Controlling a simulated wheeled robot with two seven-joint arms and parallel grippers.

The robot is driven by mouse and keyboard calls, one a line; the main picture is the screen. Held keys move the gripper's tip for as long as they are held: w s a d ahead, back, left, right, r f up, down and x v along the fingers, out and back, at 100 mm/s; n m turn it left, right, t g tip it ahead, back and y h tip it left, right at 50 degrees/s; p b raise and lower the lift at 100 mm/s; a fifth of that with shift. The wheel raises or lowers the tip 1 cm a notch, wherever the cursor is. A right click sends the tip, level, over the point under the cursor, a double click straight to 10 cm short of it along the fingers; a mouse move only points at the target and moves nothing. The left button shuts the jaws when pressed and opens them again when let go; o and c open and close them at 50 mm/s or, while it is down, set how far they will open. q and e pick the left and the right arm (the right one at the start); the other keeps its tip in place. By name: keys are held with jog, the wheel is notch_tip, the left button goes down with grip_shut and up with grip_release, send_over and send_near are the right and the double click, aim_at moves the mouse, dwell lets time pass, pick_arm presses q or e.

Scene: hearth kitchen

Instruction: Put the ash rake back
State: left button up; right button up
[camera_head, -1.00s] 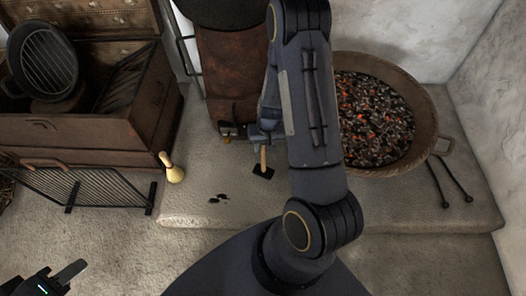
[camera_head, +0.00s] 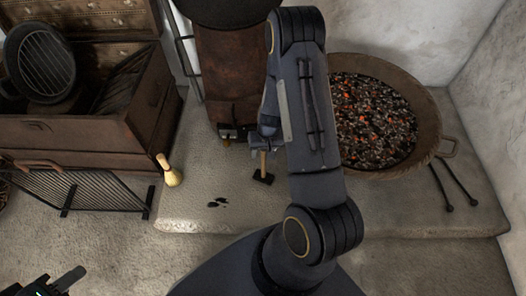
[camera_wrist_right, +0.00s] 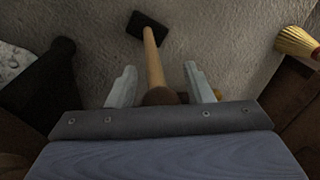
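The ash rake, with a pale wooden handle and a flat black head (camera_head: 263,178), is at the front of the stove, below my right gripper (camera_head: 262,143). In the right wrist view the rake's handle (camera_wrist_right: 152,55) runs between the two pale fingers of my right gripper (camera_wrist_right: 161,80). There is a visible gap on each side of the handle, so the fingers look open around it. The handle's rounded end lies close to the palm. My forearm hides part of this area in the head view. My left gripper (camera_head: 55,283) is at the bottom left, partly cut off.
A brown stove (camera_head: 230,75) stands behind the rake. A wide pan of embers (camera_head: 430,120) is on the right, with two dark rods beside it. A small brush (camera_head: 172,173), a black grate fence (camera_head: 100,195) and a wooden chest (camera_head: 60,135) are left. Dark spots mark the stone hearth.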

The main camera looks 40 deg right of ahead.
jog(key=shift+o, duration=0.2)
